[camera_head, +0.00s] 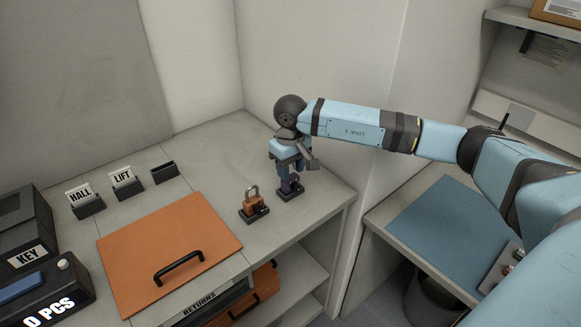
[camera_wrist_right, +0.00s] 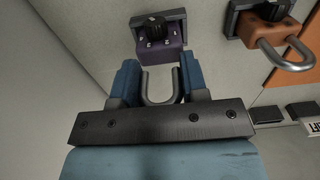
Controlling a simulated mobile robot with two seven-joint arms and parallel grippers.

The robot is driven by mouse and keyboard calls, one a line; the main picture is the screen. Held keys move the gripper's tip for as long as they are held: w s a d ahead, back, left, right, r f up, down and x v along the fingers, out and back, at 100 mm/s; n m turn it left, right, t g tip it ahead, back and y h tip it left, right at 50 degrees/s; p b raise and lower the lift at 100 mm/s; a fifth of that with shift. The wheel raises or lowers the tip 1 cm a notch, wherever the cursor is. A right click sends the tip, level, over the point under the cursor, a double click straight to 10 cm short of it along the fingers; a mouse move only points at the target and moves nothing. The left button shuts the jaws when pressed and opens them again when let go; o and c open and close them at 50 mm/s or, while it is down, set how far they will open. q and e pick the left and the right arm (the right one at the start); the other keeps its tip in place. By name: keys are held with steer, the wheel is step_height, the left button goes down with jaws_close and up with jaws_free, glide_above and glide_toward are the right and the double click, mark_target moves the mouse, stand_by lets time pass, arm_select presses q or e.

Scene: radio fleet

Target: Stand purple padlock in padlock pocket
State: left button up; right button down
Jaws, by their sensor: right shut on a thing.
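My right gripper (camera_head: 289,165) points down over the counter and is shut on the purple padlock (camera_head: 290,181). In the right wrist view the fingers (camera_wrist_right: 159,84) are on either side of the padlock's grey shackle, and its purple body (camera_wrist_right: 161,50) extends beyond them. The padlock is upright at a dark padlock pocket (camera_head: 290,193) on the counter; the pocket also shows in the right wrist view (camera_wrist_right: 137,21). The padlock's lower end meets the pocket there; I cannot tell whether it is fully seated. My left gripper is not in view.
An orange padlock (camera_head: 253,205) stands in a similar pocket to the left. An orange board with a black handle (camera_head: 170,250) lies on the counter (camera_head: 225,150). HALL (camera_head: 82,197) and LIFT (camera_head: 124,180) card holders stand behind. The wall is close behind my right gripper.

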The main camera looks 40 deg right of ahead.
steer(key=shift+f, duration=0.25)
steer(key=c, duration=0.6)
jaws_free()
steer(key=shift+o, duration=0.2)
step_height(320, 180, up, 14)
steer(key=b, duration=0.1)
